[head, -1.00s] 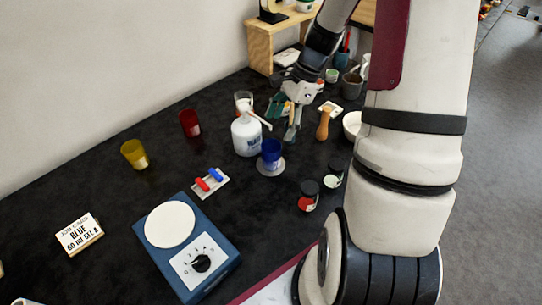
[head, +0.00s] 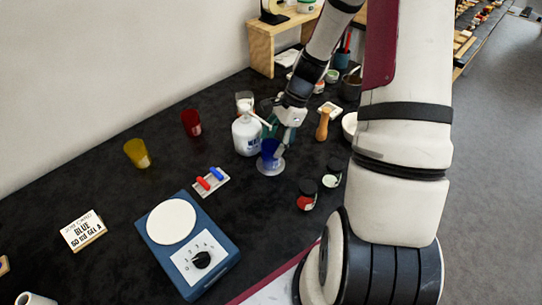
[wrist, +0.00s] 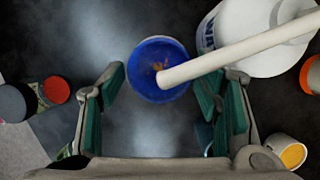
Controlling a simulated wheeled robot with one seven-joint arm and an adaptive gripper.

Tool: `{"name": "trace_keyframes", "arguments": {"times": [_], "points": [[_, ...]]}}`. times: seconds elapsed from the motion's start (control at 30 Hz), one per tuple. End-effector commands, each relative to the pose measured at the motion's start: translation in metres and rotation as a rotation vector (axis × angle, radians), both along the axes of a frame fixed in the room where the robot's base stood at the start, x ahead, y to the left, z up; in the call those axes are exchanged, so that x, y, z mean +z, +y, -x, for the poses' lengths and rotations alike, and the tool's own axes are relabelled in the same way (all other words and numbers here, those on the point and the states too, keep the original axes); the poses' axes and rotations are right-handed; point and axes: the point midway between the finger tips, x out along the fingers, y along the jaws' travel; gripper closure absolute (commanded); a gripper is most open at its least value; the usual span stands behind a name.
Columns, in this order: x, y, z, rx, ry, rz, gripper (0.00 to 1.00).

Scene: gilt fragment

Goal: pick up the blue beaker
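The blue beaker (head: 268,154) stands upright on a pale round disc (head: 275,169) in the middle of the dark bench. In the wrist view I look down into its open mouth (wrist: 150,88). My gripper (head: 281,143) is open, close above and beside the beaker's right rim in the head view. In the wrist view the beaker shows between the two green-padded fingers, with gaps on both sides. No contact is visible. A white bottle's spout crosses part of the beaker mouth in the wrist view.
The white wash bottle (head: 247,136) stands just behind-left of the beaker, its spout (wrist: 225,55) close by. Small jars (head: 306,195) stand to the right, a wooden-handled tool (head: 323,125) behind. A blue scale (head: 188,247), red cup (head: 191,123) and yellow cup (head: 137,154) stand left.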

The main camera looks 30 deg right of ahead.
Motion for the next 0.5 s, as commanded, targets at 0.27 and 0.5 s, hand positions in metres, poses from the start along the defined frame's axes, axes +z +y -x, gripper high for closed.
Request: {"name": "trace_keyframes", "arguments": {"times": [0.27, 0.5], "points": [[0.0001, -0.0002, 0.0, 0.0, 0.0, 0.0, 0.97], [0.0007, -0.0002, -0.0001, 0.0, 0.0, 0.0, 0.97]]}}
